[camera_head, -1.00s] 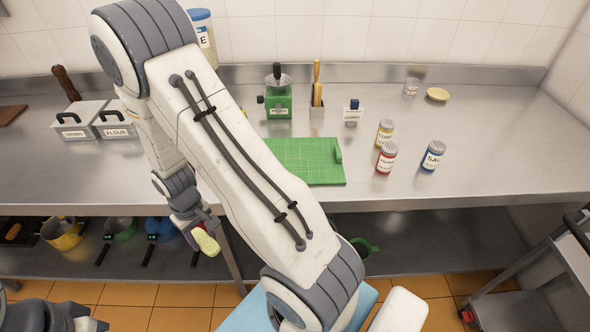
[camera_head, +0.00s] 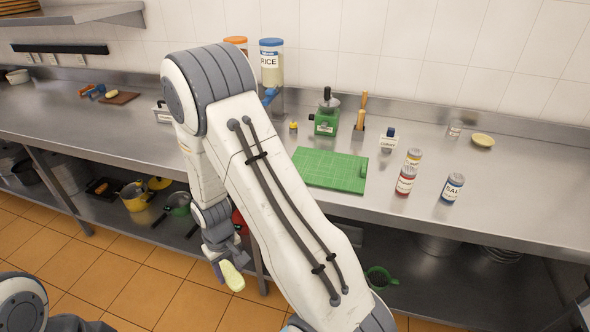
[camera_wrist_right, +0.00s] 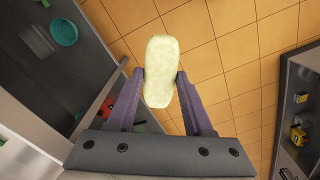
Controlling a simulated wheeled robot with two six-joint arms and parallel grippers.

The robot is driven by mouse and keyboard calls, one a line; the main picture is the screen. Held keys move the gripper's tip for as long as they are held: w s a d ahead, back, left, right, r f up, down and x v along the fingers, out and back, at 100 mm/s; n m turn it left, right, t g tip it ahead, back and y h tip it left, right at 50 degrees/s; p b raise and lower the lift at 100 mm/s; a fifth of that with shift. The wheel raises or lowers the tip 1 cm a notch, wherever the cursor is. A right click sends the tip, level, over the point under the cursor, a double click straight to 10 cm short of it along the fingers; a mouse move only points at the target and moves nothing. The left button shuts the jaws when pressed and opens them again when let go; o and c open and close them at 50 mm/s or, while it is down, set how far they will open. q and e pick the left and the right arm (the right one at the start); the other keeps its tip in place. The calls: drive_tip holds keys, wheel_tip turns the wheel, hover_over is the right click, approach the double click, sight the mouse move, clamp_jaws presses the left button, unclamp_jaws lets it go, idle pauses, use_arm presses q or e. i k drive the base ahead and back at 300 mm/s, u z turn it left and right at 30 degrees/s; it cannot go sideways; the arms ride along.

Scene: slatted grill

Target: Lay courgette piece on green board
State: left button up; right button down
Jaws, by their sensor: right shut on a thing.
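The courgette piece (camera_head: 233,279) is pale green and oblong. My right gripper (camera_head: 225,266) is shut on it and holds it out over the floor, in front of and below the counter edge. In the right wrist view the courgette piece (camera_wrist_right: 161,60) sits between the two fingertips (camera_wrist_right: 161,78), its long side pointing away from the palm. The green board (camera_head: 325,166) lies flat on the counter, up and to the right of the gripper, its left part close behind my right arm. A raised green bit stands at its right edge. My left gripper is not in view.
Right of the board stand a red-labelled shaker (camera_head: 405,181), a yellow-labelled one (camera_head: 413,158) and a blue salt shaker (camera_head: 452,188). A green grinder (camera_head: 326,118) stands behind the board. A lower shelf holds pots (camera_head: 134,196). The counter's front edge lies between gripper and board.

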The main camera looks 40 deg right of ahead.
sight(322, 171)
drive_tip(key=u, duration=0.2)
drive_tip(key=i, duration=0.8)
drive_tip(key=z, duration=1)
